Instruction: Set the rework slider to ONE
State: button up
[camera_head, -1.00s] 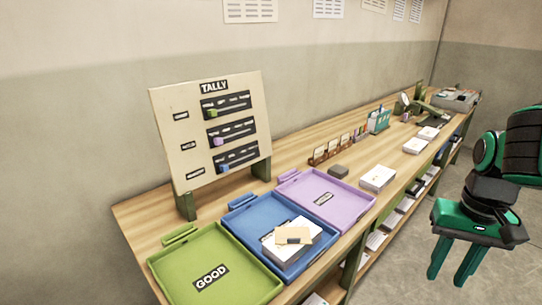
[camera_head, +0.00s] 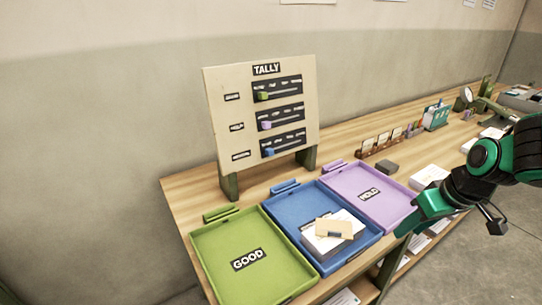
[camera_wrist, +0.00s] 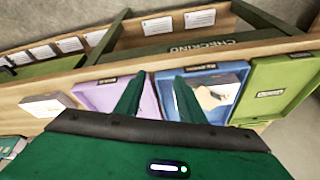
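The upright TALLY board (camera_head: 222,112) stands at the back of the bench and carries three dark slider tracks. The green knob (camera_head: 264,97) is on the top track, the purple knob (camera_head: 266,126) on the middle one, and the blue knob (camera_head: 269,152) on the bottom one. All three knobs sit toward the left ends. The row labels are too small to read. My gripper (camera_head: 408,229) is by the bench's front edge near the purple tray, well away from the board. In the wrist view its two fingers (camera_wrist: 157,98) are apart with nothing between them.
Green GOOD tray (camera_head: 210,244), blue tray (camera_head: 289,208) and purple HOLD tray (camera_head: 350,180) lie in front of the board. Papers (camera_head: 333,240) are stacked in the blue tray. A card rack (camera_head: 382,146) and a dark block (camera_head: 387,167) are to the right.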

jog(key=w+a+n+y, duration=0.1)
jog(key=w+a+n, duration=0.1)
jog(key=a, duration=0.3)
jog(key=w+a+f+n+t+y, duration=0.1)
jog(key=w+a+n+y, duration=0.1)
jog(key=w+a, duration=0.2)
jog(key=w+a+n+t+y, duration=0.1)
jog(key=w+a, duration=0.2)
jog(key=a, duration=0.3)
jog(key=shift+w+f+n+y, duration=0.15)
jog(key=shift+w+n+y, duration=0.15)
jog(key=shift+w+n, duration=0.1)
jog(key=w+a+r+n+t+y, duration=0.25)
jog(key=w+a+y, duration=0.2)
jog(key=a, duration=0.65)
jog(key=m+t, duration=0.5)
jog(key=t, duration=0.2)
send_near(271, 152)
jog(key=shift+x, duration=1.4)
jog(key=shift+w+a+r+n+h, duration=0.25)
jog(key=shift+w+a+h, duration=0.1)
jog(key=shift+w+a, duration=0.2)
jog(key=shift+x, duration=2.3)
jog(key=shift+d+f, duration=0.1)
grip_shut()
